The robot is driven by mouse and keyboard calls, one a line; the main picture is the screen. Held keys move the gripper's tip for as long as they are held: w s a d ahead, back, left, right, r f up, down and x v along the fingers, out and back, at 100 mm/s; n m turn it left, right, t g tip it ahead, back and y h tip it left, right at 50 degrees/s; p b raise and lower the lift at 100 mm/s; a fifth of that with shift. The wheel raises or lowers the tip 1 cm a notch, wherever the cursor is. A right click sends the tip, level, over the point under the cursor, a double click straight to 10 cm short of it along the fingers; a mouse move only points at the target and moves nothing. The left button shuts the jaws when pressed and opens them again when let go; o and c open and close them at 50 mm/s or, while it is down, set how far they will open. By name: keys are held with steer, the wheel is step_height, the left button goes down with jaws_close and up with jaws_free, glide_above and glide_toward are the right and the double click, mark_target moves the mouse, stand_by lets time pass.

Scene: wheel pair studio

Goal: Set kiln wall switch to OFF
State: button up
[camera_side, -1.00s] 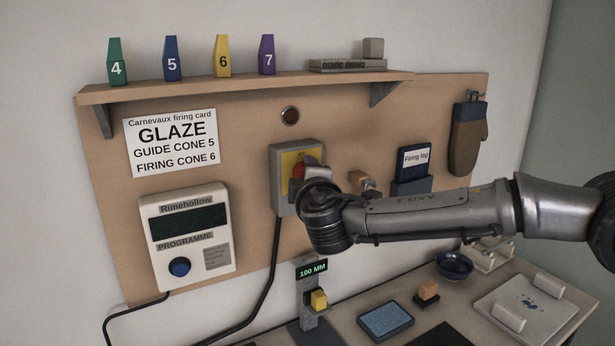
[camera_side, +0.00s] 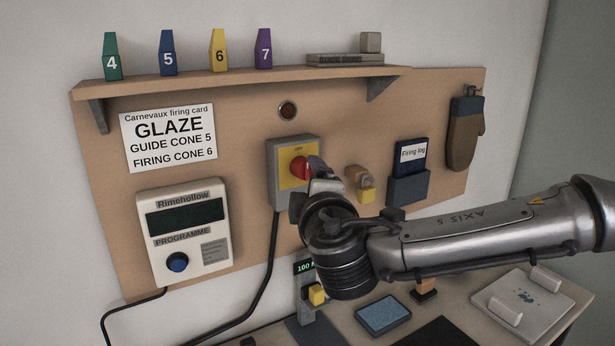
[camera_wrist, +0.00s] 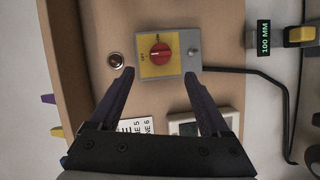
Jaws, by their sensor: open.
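The kiln wall switch (camera_side: 283,192) is a grey box with a yellow plate and a red rotary knob (camera_side: 299,169), mounted on the brown board. In the wrist view the knob (camera_wrist: 161,53) shows whole, with a pale mark across it. A label that looks like OFF is at the plate's top in the side view and at the left in the wrist view. The mark's exact setting is too small to tell. My gripper (camera_wrist: 159,74) is open and empty, its two dark fingers spread in front of the switch, apart from the knob. The side view partly hides the fingers.
A round indicator lamp (camera_side: 288,111) is above the switch. The Rimehollow controller (camera_side: 184,235) is left. A shelf (camera_side: 240,82) juts out above. A black cable (camera_side: 268,275) runs below.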

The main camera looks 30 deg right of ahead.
steer(key=shift+v, duration=2.1)
